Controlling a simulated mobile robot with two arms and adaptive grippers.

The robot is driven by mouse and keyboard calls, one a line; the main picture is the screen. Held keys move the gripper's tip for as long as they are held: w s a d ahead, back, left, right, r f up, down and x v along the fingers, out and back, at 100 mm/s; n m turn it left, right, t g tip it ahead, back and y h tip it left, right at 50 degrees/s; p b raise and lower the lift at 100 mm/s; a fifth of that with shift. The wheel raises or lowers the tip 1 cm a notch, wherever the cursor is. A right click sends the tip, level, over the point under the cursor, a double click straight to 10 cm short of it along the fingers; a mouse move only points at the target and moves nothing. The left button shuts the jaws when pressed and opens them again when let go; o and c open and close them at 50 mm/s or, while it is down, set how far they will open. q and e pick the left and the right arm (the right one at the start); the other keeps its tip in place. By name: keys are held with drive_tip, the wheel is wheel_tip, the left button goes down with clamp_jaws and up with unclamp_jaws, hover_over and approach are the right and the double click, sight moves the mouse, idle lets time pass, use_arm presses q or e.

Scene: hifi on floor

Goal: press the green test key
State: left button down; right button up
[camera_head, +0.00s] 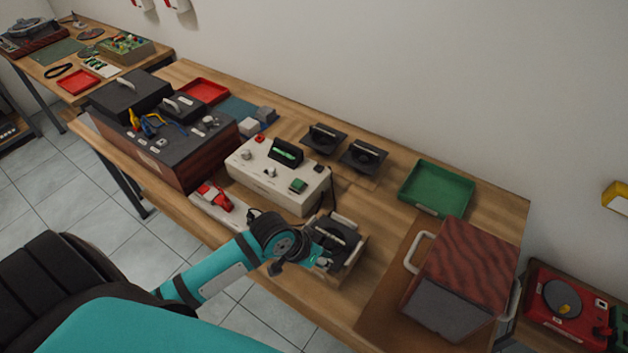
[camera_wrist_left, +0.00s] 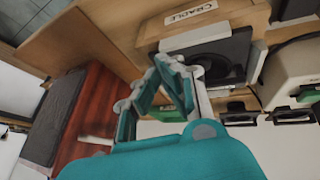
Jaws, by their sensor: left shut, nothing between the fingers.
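The green test key (camera_head: 298,186) is a small green square on the right front of the top of the white tester box (camera_head: 250,175). The box's top also has a small red button (camera_head: 259,138) and a dark display with green figures (camera_head: 286,152). My left gripper (camera_head: 322,258) is shut and empty. It is at the wooden cradle, to the right of and nearer than the key, and apart from it. In the left wrist view its teal fingers (camera_wrist_left: 163,72) are in front of the cradle (camera_wrist_left: 150,35). My right gripper is not in view.
The cradle holds a black round driver (camera_head: 338,236). A red-wood cabinet with handles (camera_head: 465,265) and a green tray (camera_head: 437,187) are to the right. Two black drivers (camera_head: 323,138) stand behind the tester. A dark-topped wooden unit (camera_head: 165,150) and red probes (camera_head: 215,197) are left.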

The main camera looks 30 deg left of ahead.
use_arm(q)
drive_tip(key=shift+n, duration=0.8)
drive_tip(key=w+a, duration=0.1)
drive_tip(key=w, duration=0.1)
drive_tip(key=w+a, duration=0.2)
drive_tip(key=w, duration=0.1)
drive_tip(key=w+a, duration=0.1)
drive_tip(key=w, duration=0.1)
drive_tip(key=shift+w+a+r, duration=0.25)
drive_tip(key=shift+w+r, duration=0.05)
drive_tip(key=shift+r, duration=0.1)
drive_tip(key=w+a+r+n+t, duration=0.1)
drive_tip(key=w+a+r+n, duration=0.1)
drive_tip(key=w+a+r, duration=0.2)
drive_tip(key=w+a+r+n+t, duration=0.2)
drive_tip(key=w+a+r, duration=0.3)
drive_tip(key=w+a, duration=0.3)
drive_tip(key=a+n, duration=0.1)
drive_tip(key=a, duration=0.2)
drive_tip(key=shift+w+a+t, duration=0.15)
drive_tip(key=shift+a+t, duration=0.15)
drive_tip(key=shift+a, duration=0.1)
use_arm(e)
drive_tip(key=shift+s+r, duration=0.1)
